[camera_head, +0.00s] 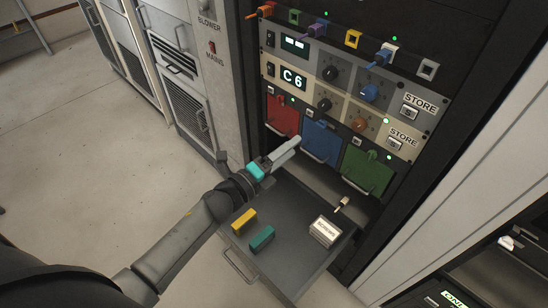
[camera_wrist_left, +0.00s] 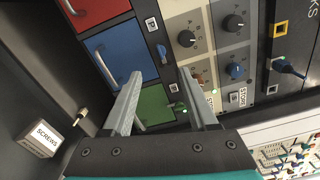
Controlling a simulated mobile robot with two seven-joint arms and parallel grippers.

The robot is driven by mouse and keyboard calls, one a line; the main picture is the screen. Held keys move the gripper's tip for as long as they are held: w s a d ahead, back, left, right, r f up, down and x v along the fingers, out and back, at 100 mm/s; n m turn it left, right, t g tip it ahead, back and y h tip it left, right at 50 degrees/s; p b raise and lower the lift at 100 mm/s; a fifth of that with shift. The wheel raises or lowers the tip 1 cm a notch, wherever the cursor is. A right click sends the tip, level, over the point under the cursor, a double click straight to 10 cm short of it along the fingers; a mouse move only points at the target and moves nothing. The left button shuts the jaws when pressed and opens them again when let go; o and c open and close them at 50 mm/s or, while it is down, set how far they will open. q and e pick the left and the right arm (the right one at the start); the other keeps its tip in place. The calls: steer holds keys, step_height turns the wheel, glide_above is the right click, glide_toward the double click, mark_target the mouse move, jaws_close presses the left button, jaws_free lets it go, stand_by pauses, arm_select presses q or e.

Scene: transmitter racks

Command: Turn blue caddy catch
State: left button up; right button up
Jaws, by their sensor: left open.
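The blue caddy (camera_head: 321,143) sits in the rack between the red caddy (camera_head: 282,116) and the green caddy (camera_head: 367,171). It also shows in the left wrist view (camera_wrist_left: 115,53), with a pale bar handle. My left gripper (camera_head: 291,147) is in front of the caddies, lower left of the blue one in the head view. In the left wrist view its two fingers (camera_wrist_left: 159,76) are apart with nothing held between them. My right gripper is out of view.
An open drawer (camera_head: 287,272) juts out below the caddies. It holds a yellow block (camera_head: 244,221), a teal block (camera_head: 262,238) and a screws box (camera_head: 325,231). Knobs and store buttons (camera_head: 409,112) sit above the caddies. The floor at left is clear.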

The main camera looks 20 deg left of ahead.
arm_select(q)
steer(key=v, duration=0.5)
stand_by(0.6)
